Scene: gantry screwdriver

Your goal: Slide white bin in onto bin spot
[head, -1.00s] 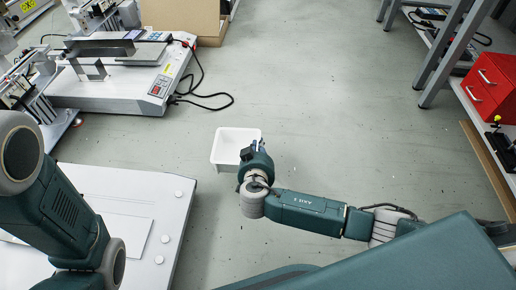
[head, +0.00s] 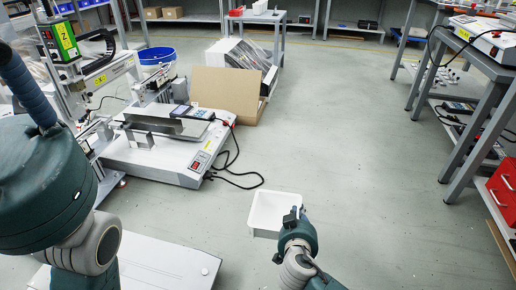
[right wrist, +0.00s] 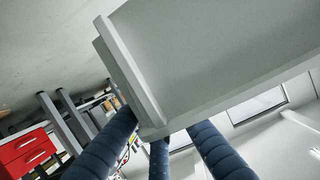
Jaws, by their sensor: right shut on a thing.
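The white bin (head: 262,212) is an open rectangular tray held off the end of my right arm, in the lower middle of the head view. My right gripper (head: 291,217) is shut on its near right rim. In the right wrist view the bin's pale wall and rim (right wrist: 210,60) fill the upper right, with blue ribbed fingers (right wrist: 158,150) against its lower edge. The bin looks empty. I cannot pick out the bin spot.
A gantry screwdriver machine (head: 168,143) with a black cable stands left of centre. A cardboard box (head: 228,95) is behind it. A white platform (head: 170,264) lies at the lower left. Grey workbenches (head: 470,110) and red drawers (head: 503,192) are at the right. The middle floor is clear.

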